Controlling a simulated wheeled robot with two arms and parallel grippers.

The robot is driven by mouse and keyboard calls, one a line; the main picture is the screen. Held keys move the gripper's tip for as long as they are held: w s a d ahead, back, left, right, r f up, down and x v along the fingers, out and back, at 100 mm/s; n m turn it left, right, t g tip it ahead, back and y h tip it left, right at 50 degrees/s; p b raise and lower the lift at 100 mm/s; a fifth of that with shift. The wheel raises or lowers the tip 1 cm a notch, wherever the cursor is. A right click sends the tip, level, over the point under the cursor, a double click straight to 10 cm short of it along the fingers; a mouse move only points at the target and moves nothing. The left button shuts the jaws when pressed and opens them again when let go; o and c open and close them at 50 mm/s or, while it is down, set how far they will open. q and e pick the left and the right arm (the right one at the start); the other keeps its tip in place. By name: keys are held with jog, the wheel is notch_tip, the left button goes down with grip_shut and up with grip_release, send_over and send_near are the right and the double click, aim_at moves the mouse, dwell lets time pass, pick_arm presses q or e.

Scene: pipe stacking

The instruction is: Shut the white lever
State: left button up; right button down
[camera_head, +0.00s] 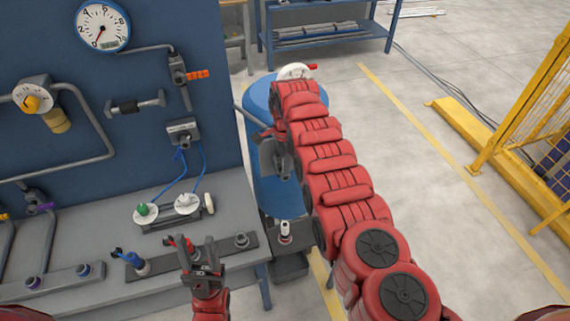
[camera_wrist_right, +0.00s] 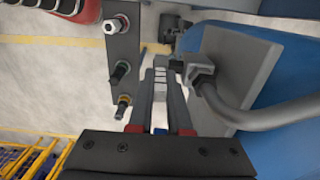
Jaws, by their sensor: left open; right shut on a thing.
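A small fitting with an upright white lever (camera_head: 285,228) stands on a dark plate at the bench's right end. My right gripper (camera_head: 284,165) is beyond it in the head view, beside the blue tank. In the right wrist view, its fingers (camera_wrist_right: 161,85) are shut on a narrow pale grey piece; I cannot tell what it is or whether it belongs to the lever. My left gripper (camera_head: 200,248) is open and empty over the bench front, just right of a red-levered valve (camera_head: 180,243).
The blue tank (camera_head: 275,185) stands close to my right gripper. A blue-levered valve (camera_head: 135,262) and green (camera_head: 145,212) and white (camera_head: 187,202) round knobs are on the bench (camera_head: 228,190). A grey pipe (camera_wrist_right: 235,115) is close right of the right fingers.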

jog(key=shift+w+d+f+y+b, duration=0.2)
jog(key=shift+y+b, duration=0.2)
jog(key=shift+b, duration=0.7)
jog(key=shift+s+r, duration=0.1)
jog(key=shift+r, duration=0.15)
